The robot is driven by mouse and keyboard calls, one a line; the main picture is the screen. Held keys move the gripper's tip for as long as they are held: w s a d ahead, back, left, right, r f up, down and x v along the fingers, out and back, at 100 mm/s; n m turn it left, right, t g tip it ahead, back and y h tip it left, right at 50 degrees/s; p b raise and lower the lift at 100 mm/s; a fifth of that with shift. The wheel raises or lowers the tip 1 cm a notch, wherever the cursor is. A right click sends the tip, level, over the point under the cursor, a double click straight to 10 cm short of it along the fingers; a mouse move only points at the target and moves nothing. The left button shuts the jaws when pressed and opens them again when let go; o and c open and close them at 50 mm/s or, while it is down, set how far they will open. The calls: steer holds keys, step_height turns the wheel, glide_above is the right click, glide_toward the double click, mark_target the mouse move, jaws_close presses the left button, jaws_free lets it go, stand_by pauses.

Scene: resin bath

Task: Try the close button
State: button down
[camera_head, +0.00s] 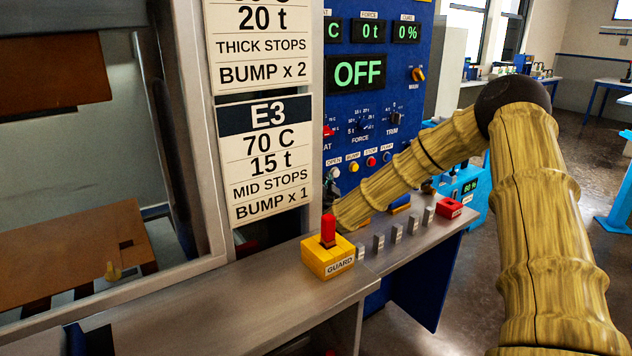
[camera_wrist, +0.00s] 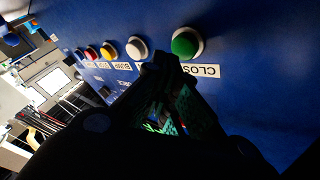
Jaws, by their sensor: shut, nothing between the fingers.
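The green close button (camera_wrist: 187,43) shows in the wrist view, raised from the blue panel, with a partly covered label (camera_wrist: 200,70) reading "CLOS". In the head view the E3 sign hides this button. My gripper (camera_wrist: 158,70) is shut and empty. In the wrist view its dark tips appear just below and left of the green button, over the label's edge; I cannot tell if they touch the panel. In the head view my gripper (camera_head: 331,192) is at the panel, partly behind the sign. The panel's large display (camera_head: 358,73) reads OFF.
White (camera_wrist: 137,47), yellow, red and blue buttons line up left of the green one. A yellow guard box (camera_head: 328,262) with a red lever and several small switches sit on the ledge below my arm. The E3 sign (camera_head: 265,160) stands left of my gripper.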

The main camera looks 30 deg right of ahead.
steer(key=shift+w, duration=0.15)
stand_by(0.3)
steer(key=shift+w+a, duration=0.1)
steer(key=shift+w, duration=0.2)
steer(key=shift+w, duration=0.5)
stand_by(0.9)
steer(key=shift+s, duration=0.95)
steer(key=shift+s+d+p, duration=0.15)
steer(key=shift+s+p, duration=0.1)
steer(key=shift+s, duration=1)
steer(key=shift+s+d+p, duration=0.1)
steer(key=shift+s+p, duration=0.15)
steer(key=shift+s, duration=1)
